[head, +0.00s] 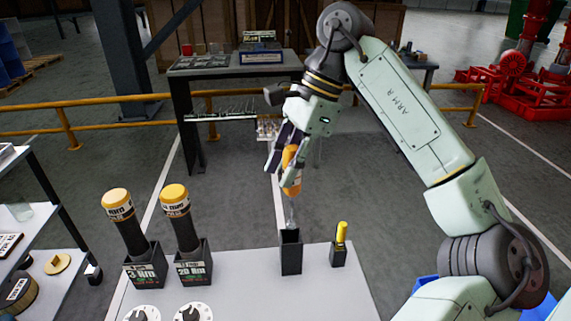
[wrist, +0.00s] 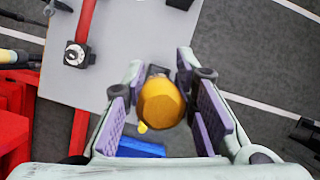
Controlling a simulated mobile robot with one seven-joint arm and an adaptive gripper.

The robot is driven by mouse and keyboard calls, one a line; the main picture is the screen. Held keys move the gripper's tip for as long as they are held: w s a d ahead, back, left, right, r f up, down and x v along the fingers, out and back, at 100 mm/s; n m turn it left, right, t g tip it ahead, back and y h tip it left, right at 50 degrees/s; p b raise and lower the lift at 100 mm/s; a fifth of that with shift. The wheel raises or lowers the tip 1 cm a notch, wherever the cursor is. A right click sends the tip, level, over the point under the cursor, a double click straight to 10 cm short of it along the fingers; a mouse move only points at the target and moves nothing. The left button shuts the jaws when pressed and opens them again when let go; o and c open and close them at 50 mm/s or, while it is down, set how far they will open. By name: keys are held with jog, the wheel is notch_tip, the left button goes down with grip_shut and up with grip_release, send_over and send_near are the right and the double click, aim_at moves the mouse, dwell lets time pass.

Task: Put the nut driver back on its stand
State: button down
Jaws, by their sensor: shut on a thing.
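The nut driver has an orange handle (head: 291,168) and a metal shaft pointing down. My gripper (head: 286,160) is shut on the handle, which is close to upright. In the wrist view the handle's rounded end (wrist: 162,103) sits between the purple finger pads. A tall black open-topped stand (head: 290,254) is on the light bench, directly below the driver. The shaft's lower end meets the stand's top opening in the head view. I cannot tell whether the tip is inside it or just above. The stand is mostly hidden behind the handle in the wrist view.
A small yellow-handled tool (head: 341,236) stands in a short black holder to the right. Two larger yellow-capped tools (head: 117,205) (head: 174,200) stand in labelled holders to the left. Dials (head: 193,312) lie at the front. The bench (head: 240,270) is clear around the tall stand.

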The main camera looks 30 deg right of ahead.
notch_tip(320, 180, down, 12)
jog(key=b, duration=0.9)
jog(key=shift+f+b, duration=0.85)
jog(key=shift+f, duration=0.1)
dwell(1.0)
jog(key=c, duration=1.2)
grip_release()
jog(key=shift+r, duration=0.1)
jog(key=v, duration=1.2)
jog(key=shift+s, duration=0.1)
